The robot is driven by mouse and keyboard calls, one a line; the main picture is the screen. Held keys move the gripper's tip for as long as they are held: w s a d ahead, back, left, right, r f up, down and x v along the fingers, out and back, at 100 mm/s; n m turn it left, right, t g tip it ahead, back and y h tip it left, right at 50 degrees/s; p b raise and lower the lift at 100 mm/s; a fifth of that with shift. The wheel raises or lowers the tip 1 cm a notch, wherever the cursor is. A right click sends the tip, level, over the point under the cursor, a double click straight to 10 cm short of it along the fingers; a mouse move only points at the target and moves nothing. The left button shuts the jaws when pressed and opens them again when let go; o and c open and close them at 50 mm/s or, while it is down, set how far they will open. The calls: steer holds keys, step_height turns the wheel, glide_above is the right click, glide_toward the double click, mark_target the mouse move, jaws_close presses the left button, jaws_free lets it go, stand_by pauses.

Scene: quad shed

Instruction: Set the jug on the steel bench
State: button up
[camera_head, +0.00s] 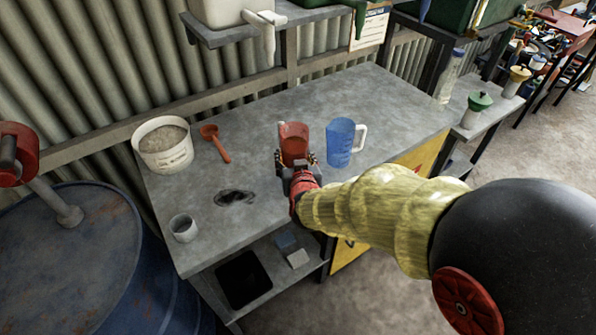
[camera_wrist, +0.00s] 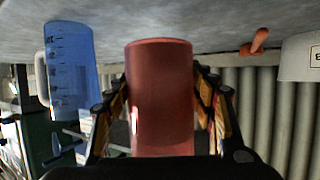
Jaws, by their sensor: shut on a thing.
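My gripper (camera_head: 297,178) is shut on a red see-through vessel (camera_head: 293,143) shaped like a jug, over the middle of the grey steel bench (camera_head: 260,209). In the wrist view, the vessel (camera_wrist: 160,95) sits between both fingers (camera_wrist: 162,108), and the bench surface (camera_wrist: 200,20) is at the top. I cannot tell whether its base touches the bench. A blue jug (camera_head: 340,143) with a white handle stands upright on the bench, just right of it and apart.
A white bucket (camera_head: 163,146), red scoop (camera_head: 215,142), dark stain (camera_head: 235,197) and pale cup (camera_head: 184,228) are on the bench's left half. A shelf (camera_head: 240,32) overhangs the back. A blue drum (camera_head: 85,270) stands left.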

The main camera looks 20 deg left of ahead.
steer(key=shift+w+d+f+b, duration=0.2)
steer(key=shift+w+f+b, duration=0.2)
steer(key=shift+w+f, duration=0.55)
step_height(320, 180, down, 3)
steer(key=shift+f+b, duration=0.2)
steer(key=shift+b, duration=0.8)
steer(key=shift+w+r, duration=0.1)
steer(key=shift+r, duration=0.05)
steer(key=o, duration=1.7)
steer(key=shift+f, duration=0.25)
